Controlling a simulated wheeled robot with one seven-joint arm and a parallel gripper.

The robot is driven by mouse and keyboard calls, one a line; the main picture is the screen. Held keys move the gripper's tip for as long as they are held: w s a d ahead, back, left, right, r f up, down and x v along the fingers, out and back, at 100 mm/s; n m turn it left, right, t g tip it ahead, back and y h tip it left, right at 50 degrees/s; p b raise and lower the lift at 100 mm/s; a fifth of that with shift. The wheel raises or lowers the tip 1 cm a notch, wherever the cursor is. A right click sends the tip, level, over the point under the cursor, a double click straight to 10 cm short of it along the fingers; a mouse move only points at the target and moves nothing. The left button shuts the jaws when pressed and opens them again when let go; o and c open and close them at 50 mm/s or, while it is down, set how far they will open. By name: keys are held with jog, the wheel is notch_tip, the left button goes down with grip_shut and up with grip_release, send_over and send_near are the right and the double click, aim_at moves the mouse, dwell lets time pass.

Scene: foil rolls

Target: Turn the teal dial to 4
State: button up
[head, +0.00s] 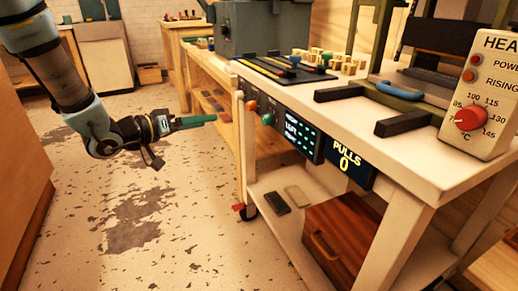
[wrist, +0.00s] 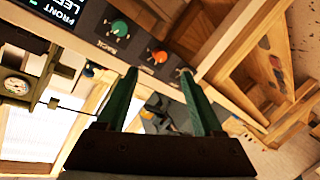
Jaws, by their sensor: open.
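The teal dial (head: 267,119) is a small round knob on the dark panel at the left end of the white bench's front. It also shows in the wrist view (wrist: 119,28), up and left of the fingertips, with a scale around it too small to read. An orange dial (head: 251,106) sits beside it; in the wrist view the orange dial (wrist: 158,56) is just above the gap between the fingers. My gripper (head: 207,119) is open and empty, left of the bench corner and apart from both dials. In the wrist view my gripper (wrist: 158,76) shows two separated green fingers.
A lit display (head: 303,137) and a "PULLS 0" sign (head: 346,158) are right of the dials. A heat box with a red dial (head: 470,118) stands on the bench. A wooden drawer box (head: 345,240) is below. Open floor lies left.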

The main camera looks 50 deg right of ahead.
aim_at(264, 121)
jog(key=s+d+g+b, duration=0.1)
jog(key=s+d, duration=0.2)
jog(key=d, duration=0.1)
jog(key=s+d+f+m+g+b, duration=0.1)
jog(key=s+d+g, duration=0.1)
jog(key=s+d, duration=0.1)
jog(key=s+d+g+h+b, duration=0.1)
jog(key=s+d, duration=0.2)
jog(key=d, duration=0.2)
jog(key=shift+s+d+f+m, duration=0.1)
jog(key=shift+d+f+m, duration=0.1)
jog(key=shift+d+m, duration=0.1)
jog(key=shift+c, duration=0.3)
jog(key=shift+a, duration=0.1)
grip_shut()
